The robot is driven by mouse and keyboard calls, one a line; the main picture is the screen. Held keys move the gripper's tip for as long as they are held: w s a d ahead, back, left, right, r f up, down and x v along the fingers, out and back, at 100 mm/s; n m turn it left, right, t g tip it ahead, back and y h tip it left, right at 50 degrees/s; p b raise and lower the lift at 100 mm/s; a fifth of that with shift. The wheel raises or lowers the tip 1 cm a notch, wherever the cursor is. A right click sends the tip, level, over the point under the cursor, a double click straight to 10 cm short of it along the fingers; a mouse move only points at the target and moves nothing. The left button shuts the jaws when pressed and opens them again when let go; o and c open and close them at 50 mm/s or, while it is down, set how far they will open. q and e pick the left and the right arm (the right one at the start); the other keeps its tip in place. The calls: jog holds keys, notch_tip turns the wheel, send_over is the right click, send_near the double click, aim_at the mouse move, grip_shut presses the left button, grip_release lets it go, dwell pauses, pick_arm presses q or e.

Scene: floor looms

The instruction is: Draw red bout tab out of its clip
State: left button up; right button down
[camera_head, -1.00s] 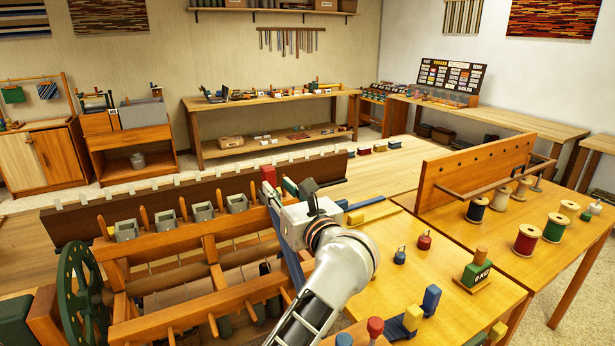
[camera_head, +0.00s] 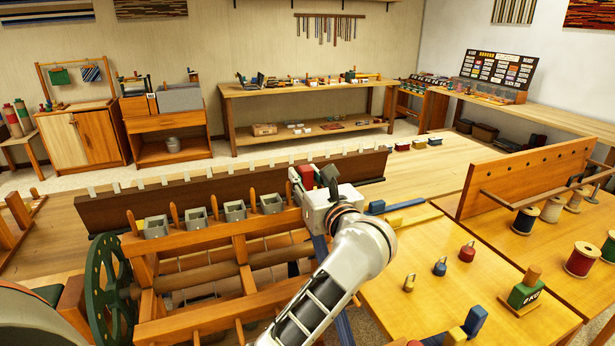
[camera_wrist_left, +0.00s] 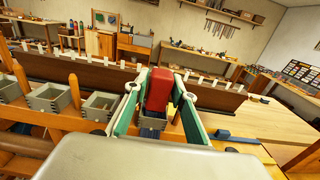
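The red bout tab (camera_head: 306,175) stands upright at the right end of the row of grey clips on the wooden loom. In the left wrist view the tab (camera_wrist_left: 159,90) sits between my left gripper's fingers, with a grey clip (camera_wrist_left: 152,122) below it. My left gripper (camera_head: 312,178) has one finger on each side of the tab. The fingertips are close to its sides, but I cannot tell whether they touch it. The tab's lower end is partly hidden by the hand. My right gripper is not in view.
Several grey clips (camera_head: 234,211) and wooden pegs line the beam to the left. A dark board (camera_head: 150,205) stands behind them. A green wheel (camera_head: 107,290) is at the loom's left. Small weights (camera_head: 440,266) and thread spools (camera_head: 582,259) stand on the table to the right.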

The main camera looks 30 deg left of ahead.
aim_at(306, 167)
pick_arm(q)
jog(key=shift+s, duration=0.1)
grip_shut()
jog(key=shift+r, duration=0.2)
jog(key=shift+r+p, duration=1.15)
jog(key=shift+r, duration=0.4)
jog(key=shift+r+p, duration=0.4)
jog(key=shift+r, duration=0.35)
